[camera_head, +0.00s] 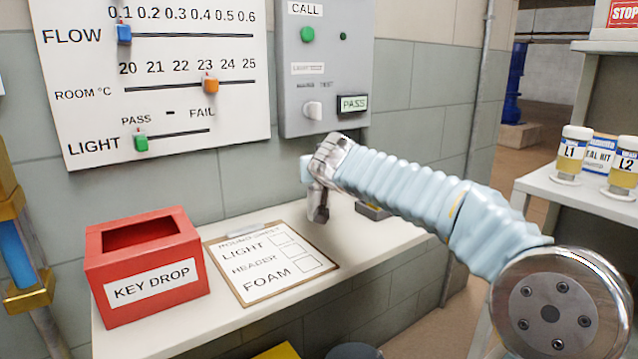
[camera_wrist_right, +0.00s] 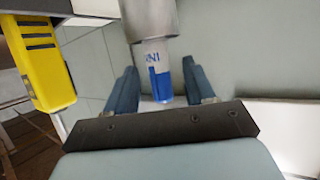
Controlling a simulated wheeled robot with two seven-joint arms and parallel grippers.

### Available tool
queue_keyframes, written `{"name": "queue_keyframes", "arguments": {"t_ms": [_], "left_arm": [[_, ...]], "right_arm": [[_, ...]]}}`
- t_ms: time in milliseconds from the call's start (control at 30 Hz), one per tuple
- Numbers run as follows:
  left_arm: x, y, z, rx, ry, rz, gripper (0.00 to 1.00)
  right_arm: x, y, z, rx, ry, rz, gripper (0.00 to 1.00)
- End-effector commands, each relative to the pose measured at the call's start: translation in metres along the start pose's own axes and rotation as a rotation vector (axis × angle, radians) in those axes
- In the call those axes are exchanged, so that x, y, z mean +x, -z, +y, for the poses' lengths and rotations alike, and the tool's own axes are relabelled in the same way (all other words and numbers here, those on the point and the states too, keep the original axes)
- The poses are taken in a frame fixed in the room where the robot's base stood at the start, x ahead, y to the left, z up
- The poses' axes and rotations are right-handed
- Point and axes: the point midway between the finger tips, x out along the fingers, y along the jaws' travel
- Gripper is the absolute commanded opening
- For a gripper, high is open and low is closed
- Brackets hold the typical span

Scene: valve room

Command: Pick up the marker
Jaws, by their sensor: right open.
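In the right wrist view a short blue and white object (camera_wrist_right: 159,77) with partly readable lettering shows between my fingers, below a grey cylinder (camera_wrist_right: 150,20). It may be the marker, but I cannot tell for sure. My right gripper (camera_wrist_right: 162,88) is open, with one dark finger on each side of this object and a gap at both sides. In the head view my right gripper (camera_head: 317,208) points down near the wall, over the back of the white shelf (camera_head: 345,262). No marker shows clearly there; my arm hides part of the shelf. My left gripper is not in view.
A red key drop box (camera_head: 150,262) and a clipboard (camera_head: 270,264) lie left of my gripper. A dark item (camera_head: 373,210) sits behind my forearm. A yellow device (camera_wrist_right: 40,60) is at the left in the wrist view. Labelled bottles (camera_head: 572,152) stand at right.

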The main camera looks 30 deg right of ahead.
Motion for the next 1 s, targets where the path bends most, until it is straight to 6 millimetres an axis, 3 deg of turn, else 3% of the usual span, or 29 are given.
{"name": "queue_keyframes", "arguments": {"t_ms": [100, 333, 667, 1000], "left_arm": [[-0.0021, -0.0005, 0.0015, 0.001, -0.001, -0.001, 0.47], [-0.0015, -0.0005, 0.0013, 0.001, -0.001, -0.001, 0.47], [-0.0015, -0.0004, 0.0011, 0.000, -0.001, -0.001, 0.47], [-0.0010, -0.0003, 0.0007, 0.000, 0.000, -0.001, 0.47]], "right_arm": [[0.0097, 0.0006, -0.0003, 0.001, 0.001, 0.001, 0.54], [0.0107, 0.0001, -0.0001, 0.001, 0.001, 0.001, 0.53], [0.0104, 0.0001, -0.0002, 0.001, 0.001, 0.001, 0.02], [0.0083, 0.0011, 0.0006, 0.001, 0.001, 0.002, 0.00]]}}
